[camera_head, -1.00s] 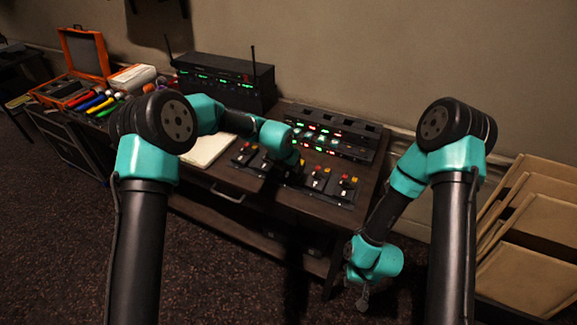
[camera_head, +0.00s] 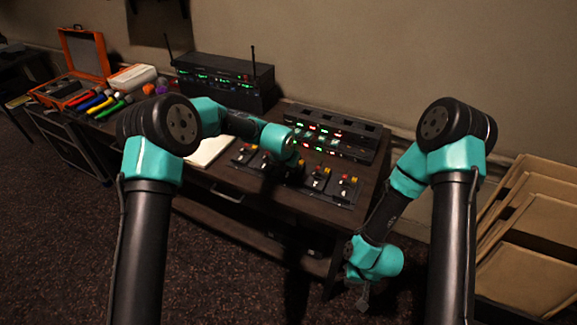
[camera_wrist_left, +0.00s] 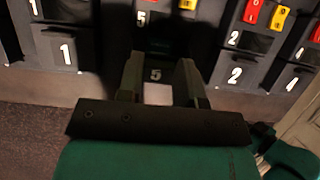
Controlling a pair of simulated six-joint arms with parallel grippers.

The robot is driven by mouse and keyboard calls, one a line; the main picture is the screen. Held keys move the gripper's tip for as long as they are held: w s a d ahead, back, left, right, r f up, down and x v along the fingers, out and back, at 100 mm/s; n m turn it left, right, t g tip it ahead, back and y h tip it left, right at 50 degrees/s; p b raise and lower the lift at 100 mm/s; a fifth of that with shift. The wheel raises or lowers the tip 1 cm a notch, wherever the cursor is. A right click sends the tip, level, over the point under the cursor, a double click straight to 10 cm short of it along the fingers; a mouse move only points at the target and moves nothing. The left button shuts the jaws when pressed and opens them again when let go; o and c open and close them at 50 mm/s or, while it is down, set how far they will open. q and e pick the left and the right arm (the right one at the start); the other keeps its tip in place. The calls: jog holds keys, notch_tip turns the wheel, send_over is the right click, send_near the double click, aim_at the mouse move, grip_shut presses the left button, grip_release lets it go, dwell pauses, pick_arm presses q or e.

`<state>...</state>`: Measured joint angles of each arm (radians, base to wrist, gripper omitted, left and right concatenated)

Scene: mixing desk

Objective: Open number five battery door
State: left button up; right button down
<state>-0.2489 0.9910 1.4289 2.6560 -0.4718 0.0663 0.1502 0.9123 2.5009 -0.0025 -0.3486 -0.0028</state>
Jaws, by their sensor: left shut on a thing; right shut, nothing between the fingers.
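The fingers are shut on the sides of this door. How far the door has swung is hard to tell. In the head view the left fingers and the door are hidden behind my left arm, over the row of packs. My right gripper (camera_head: 363,298) hangs low in front of the desk, shut and empty.
Pack 1 (camera_wrist_left: 55,50) is left of the fingers and pack 2 (camera_wrist_left: 238,62) right, both close. In the head view, a lit rack (camera_head: 330,140) stands behind the packs, a notebook (camera_head: 210,150) left, and cardboard panels (camera_head: 540,210) at the right.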

pick_arm(q)
jog(key=shift+s+a+t, duration=0.1)
jog(key=shift+t, duration=0.2)
jog(key=shift+s+a+r+t+h, duration=0.15)
jog(key=shift+s+a+t+h, duration=0.15)
jog(key=shift+s+t+h, duration=0.5)
jog(key=shift+w, duration=0.25)
jog(key=o, duration=0.9)
jog(key=shift+o, duration=0.2)
jog(key=v, duration=1.7)
jog(key=shift+s, duration=0.35)
jog(key=shift+r, duration=0.1)
jog(key=shift+c, duration=0.2)
